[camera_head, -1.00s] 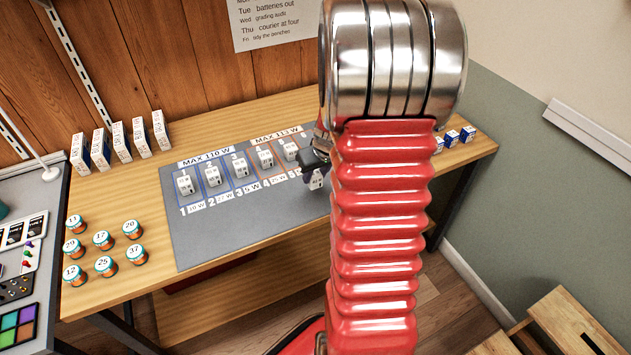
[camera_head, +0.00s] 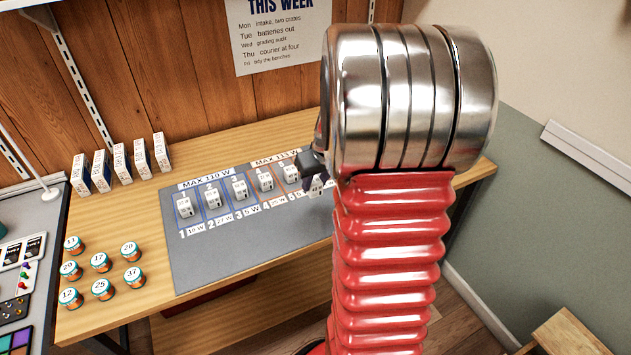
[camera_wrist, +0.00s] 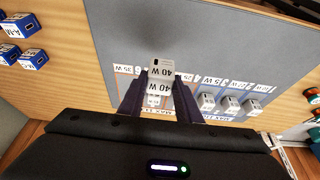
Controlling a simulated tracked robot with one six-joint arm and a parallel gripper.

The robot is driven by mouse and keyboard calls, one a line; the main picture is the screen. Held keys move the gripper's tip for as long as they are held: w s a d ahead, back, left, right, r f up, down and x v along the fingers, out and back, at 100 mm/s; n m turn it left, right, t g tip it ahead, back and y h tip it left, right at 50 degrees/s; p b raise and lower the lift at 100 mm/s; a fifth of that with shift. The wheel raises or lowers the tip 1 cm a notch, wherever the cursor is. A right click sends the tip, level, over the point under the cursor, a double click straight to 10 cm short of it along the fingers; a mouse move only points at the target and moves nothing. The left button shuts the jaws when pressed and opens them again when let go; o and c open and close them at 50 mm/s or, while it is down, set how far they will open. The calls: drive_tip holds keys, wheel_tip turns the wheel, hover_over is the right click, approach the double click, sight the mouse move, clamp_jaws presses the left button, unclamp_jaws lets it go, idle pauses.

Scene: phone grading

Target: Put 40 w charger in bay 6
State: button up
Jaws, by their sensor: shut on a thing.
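My gripper (camera_wrist: 158,98) is shut on the white 40 W charger (camera_wrist: 160,74), whose "40 W" print faces the wrist camera. In the head view the charger (camera_head: 317,187) hangs below my dark gripper fingers, near the right part of the grey mat (camera_head: 225,246), to the right of the charger in bay 5 (camera_head: 291,173). It appears above the mat; the exact gap cannot be told. Bay 6 is hidden behind my arm in the head view. In the wrist view part of the bay row lies beyond the fingers, and its marking is partly covered.
White chargers stand in bays 1 (camera_head: 184,206), 2 (camera_head: 212,197), 3 (camera_head: 239,189) and 4 (camera_head: 265,180). Several numbered jars (camera_head: 101,262) stand left of the mat. White boxes (camera_head: 121,162) stand behind. Blue-and-white boxes (camera_wrist: 33,58) are near the other end.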

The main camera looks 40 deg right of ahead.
drive_tip(key=w+a+n, duration=0.1)
drive_tip(key=w+a, duration=0.2)
drive_tip(key=a, duration=0.7)
drive_tip(key=w+a+f+n, duration=0.1)
drive_tip(key=w+a, duration=0.3)
drive_tip(key=a, duration=0.7)
drive_tip(key=w+a+f+n+y, duration=0.1)
drive_tip(key=w+a, duration=0.3)
drive_tip(key=a, duration=0.6)
drive_tip(key=shift+w+a, duration=0.2)
drive_tip(key=shift+w, duration=0.05)
